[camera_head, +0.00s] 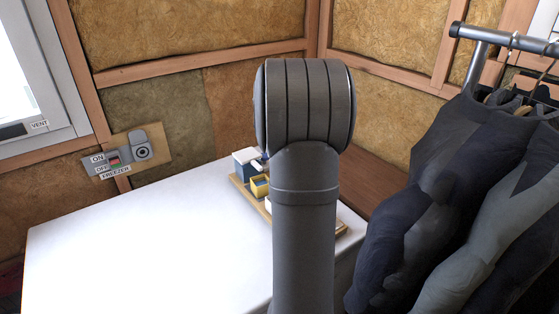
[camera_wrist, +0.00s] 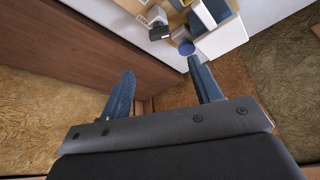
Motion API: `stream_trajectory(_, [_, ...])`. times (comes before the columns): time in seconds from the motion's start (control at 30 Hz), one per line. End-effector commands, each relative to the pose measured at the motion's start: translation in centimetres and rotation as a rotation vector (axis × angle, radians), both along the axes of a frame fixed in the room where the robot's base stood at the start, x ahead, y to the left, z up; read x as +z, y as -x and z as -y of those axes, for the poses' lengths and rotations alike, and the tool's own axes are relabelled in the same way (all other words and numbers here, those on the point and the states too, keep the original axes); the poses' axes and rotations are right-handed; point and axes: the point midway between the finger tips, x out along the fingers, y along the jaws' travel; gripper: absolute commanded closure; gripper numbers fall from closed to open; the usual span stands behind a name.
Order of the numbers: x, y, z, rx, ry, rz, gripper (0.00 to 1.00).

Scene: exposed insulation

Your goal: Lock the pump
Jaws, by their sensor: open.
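No part is clearly recognisable as the pump or its lock. The likeliest place is a small wooden board (camera_head: 262,205) on the white surface, carrying a blue-and-white box (camera_head: 245,161) and a yellow box (camera_head: 260,185). My arm covers part of it in the head view. In the wrist view the assembly at the top shows a black part (camera_wrist: 159,33), a round blue part (camera_wrist: 186,47) and a white block (camera_wrist: 223,37). My gripper (camera_wrist: 160,65) is open and empty, its fingertips apart below these parts. The gripper is hidden in the head view.
The white surface (camera_head: 140,240) is clear on its left. A freezer switch panel (camera_head: 115,160) labelled ON and OFF is on the insulated wall. Dark clothes (camera_head: 440,200) hang on a rail at the right. A brown wooden panel (camera_wrist: 90,50) lies left of the gripper.

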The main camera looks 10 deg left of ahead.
Motion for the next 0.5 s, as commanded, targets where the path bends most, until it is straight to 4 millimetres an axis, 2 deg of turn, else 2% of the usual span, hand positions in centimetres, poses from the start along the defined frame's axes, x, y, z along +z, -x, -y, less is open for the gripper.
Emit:
stream_trajectory(0.03, [-1.3, -0.4, -0.1, 0.000, 0.002, -0.006, 0.42])
stream_trajectory(0.3, [-6.7, -2.6, -0.7, 0.001, 0.001, -0.005, 0.42])
stream_trajectory(0.5, [-9.8, -3.8, -1.0, 0.001, 0.000, -0.002, 0.42])
